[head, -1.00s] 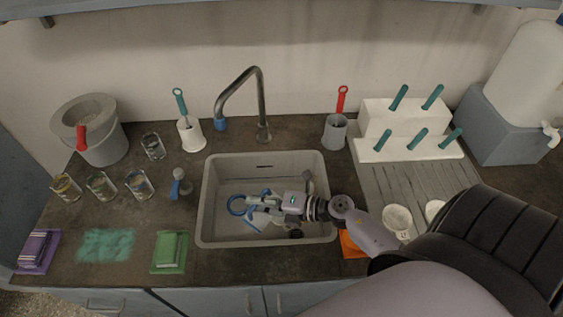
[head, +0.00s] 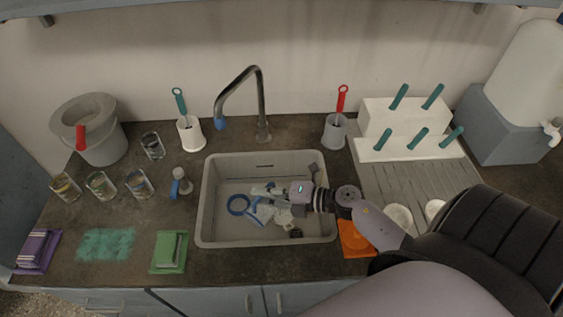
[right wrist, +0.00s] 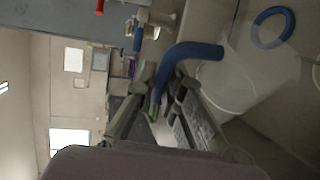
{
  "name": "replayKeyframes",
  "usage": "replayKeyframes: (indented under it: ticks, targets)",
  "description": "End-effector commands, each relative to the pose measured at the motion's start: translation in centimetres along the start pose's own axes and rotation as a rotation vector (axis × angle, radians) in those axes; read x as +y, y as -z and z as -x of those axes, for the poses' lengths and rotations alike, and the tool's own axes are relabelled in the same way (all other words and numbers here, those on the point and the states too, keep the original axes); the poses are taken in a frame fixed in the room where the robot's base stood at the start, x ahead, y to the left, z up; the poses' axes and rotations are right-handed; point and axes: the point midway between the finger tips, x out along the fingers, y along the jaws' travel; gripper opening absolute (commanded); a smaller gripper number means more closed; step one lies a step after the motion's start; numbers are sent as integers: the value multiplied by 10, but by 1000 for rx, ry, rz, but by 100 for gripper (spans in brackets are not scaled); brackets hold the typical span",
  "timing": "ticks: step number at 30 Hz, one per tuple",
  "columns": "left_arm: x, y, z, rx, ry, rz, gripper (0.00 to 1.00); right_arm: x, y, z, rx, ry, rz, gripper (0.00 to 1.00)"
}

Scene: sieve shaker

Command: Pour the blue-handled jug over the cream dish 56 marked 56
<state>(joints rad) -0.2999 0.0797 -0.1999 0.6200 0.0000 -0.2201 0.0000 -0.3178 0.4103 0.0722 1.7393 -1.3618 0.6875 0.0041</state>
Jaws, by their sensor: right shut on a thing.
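My right gripper (head: 262,191) is shut on the blue handle of the jug and is over the sink. The jug's pale, see-through body (head: 266,213) hangs below the fingers, partly hidden; its tilt is hard to tell. In the right wrist view the fingers (right wrist: 165,98) close around the curved blue handle (right wrist: 192,52), with the clear jug wall (right wrist: 232,85) to the right. My left gripper is not in view.
Glass jars stand left of the sink.

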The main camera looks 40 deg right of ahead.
Motion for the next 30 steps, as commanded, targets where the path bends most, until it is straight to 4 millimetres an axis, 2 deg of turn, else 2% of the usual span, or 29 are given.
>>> replayKeyframes:
  ticks: [11, 13, 15, 17, 23, 30]
  targets:
    - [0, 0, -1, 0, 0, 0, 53, 3, -6, 3, 11, -23, -51, 0]
    - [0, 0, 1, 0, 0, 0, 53, 1, 3, -1, 1, -1, 3, 0]
    - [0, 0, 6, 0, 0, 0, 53, -1, 23, -9, -19, 35, 96, 0]
    - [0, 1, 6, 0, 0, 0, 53, -5, 31, -14, -31, 57, 148, 0]
    - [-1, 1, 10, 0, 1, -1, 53, -4, 32, -14, -35, 67, 169, 0]
    - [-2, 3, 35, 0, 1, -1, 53, 9, 37, -13, -49, 95, 235, 0]
